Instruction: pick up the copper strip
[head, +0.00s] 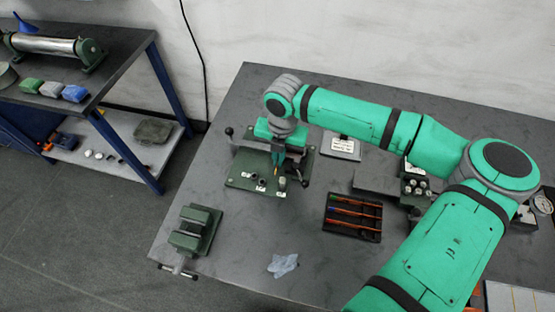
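My gripper (278,162) points down over a dark green plate fixture (243,181) on the grey table. Its fingers are small and dark teal in the head view. A tiny copper-coloured spot shows at the fingertips; it may be part of the copper strip, but it is too small to be sure. I cannot tell whether the fingers are open or shut, or whether they touch anything. The wrist and fingers hide part of the fixture.
A green vise (205,222) stands at the table's left edge. A dark tray (338,226) holds several thin coloured tools. A crumpled bluish cloth (283,265) lies at the front. A side bench (105,45) with rollers stands at left. Bare table surrounds the cloth.

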